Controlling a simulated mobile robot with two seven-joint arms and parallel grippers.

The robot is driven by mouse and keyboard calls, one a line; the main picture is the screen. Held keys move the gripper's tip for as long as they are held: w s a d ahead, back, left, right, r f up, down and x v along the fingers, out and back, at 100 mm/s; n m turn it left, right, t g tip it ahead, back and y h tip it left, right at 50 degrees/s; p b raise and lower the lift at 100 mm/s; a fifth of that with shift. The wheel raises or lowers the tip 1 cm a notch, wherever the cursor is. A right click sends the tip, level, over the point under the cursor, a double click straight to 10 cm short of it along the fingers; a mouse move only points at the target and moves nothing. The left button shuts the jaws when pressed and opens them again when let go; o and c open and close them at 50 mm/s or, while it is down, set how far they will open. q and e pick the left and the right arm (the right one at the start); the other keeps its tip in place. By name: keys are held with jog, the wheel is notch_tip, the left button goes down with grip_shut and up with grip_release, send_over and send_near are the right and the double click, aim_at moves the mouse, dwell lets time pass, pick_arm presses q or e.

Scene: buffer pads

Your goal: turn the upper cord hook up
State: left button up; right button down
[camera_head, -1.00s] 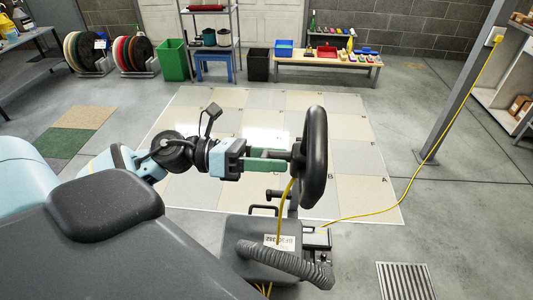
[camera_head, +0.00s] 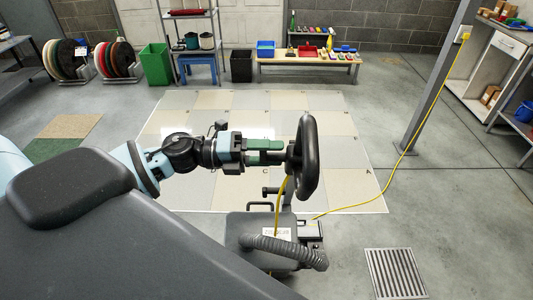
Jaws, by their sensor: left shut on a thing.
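My left gripper (camera_head: 281,152) reaches in from the left, level, with its green fingers at the upper part of the floor machine's upright handle. It is shut on a small dark part beside the black loop grip (camera_head: 307,157), which fits the upper cord hook. The fingers and handle hide most of that hook, so I cannot tell which way it points. A lower dark peg, perhaps the lower cord hook (camera_head: 269,191), sticks out to the left below. The yellow cord (camera_head: 279,205) hangs down the handle. My right gripper is not in view.
The floor machine's grey body (camera_head: 257,228) and ribbed hose (camera_head: 284,250) are below. The yellow cord runs over the floor to an outlet on a post (camera_head: 435,95). A floor grate (camera_head: 396,272) lies at lower right. The tiled floor (camera_head: 345,190) behind is clear.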

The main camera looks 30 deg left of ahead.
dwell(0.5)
pick_arm(q)
jog(key=o, duration=1)
jog(key=shift+a, duration=0.1)
jog(key=shift+v, duration=3.85)
jog(key=shift+f+n, duration=0.1)
jog(key=shift+n, duration=0.2)
